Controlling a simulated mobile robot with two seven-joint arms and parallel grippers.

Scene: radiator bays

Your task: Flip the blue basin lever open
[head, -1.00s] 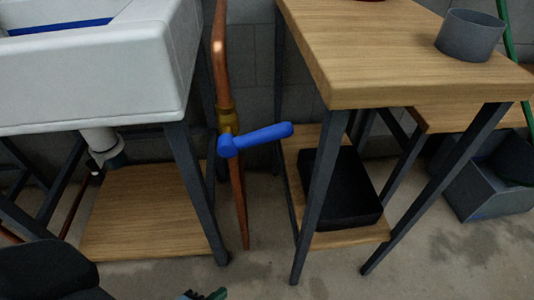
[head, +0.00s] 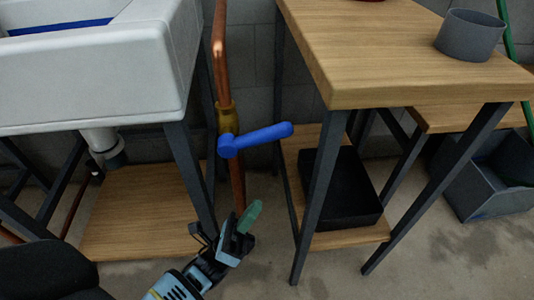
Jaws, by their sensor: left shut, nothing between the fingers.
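The blue lever (head: 258,138) is on a brass valve (head: 227,118) in an upright copper pipe (head: 219,45), between the white basin (head: 95,70) and the wooden workbench. It points to the right, across the pipe, and tilts slightly up. My left gripper (head: 246,220) is below the lever, in front of the lower pipe, pointing up. It is shut and empty, with greenish fingertips, and apart from the lever. It hides part of the lower pipe. My right gripper is not in view.
A wooden workbench (head: 400,50) with dark legs stands right of the lever, with a grey pot (head: 470,35) on top and a black box (head: 340,188) on its lower shelf. The basin stand's dark leg is close left of the pipe. A grey bin (head: 487,180) stands at far right.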

